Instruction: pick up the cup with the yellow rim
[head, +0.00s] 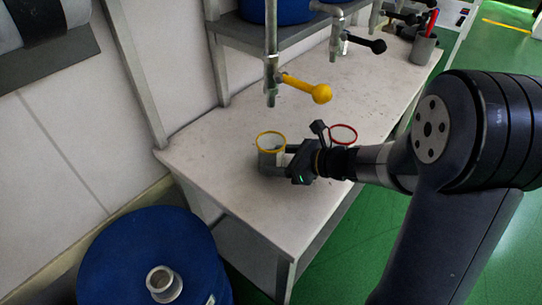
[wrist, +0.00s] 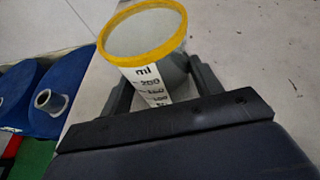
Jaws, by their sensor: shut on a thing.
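The cup with the yellow rim (head: 270,143) stands upright on the white bench (head: 225,130), left of my gripper (head: 277,160) in the head view. In the wrist view the same cup (wrist: 143,45) shows a white scale marked "ml" on its side and looks empty. The fingers of my gripper (wrist: 160,80) lie on both sides of the cup and are shut on it. I cannot tell whether its base touches the bench. A cup with a red rim (head: 343,134) stands behind my wrist, its lower part hidden.
A tap with a yellow handle (head: 310,90) hangs above and behind the cup. Further taps with black handles (head: 365,43) are at the back. A grey holder with red items (head: 424,47) stands at the bench's far end. A blue drum (head: 150,250) stands on the floor at lower left.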

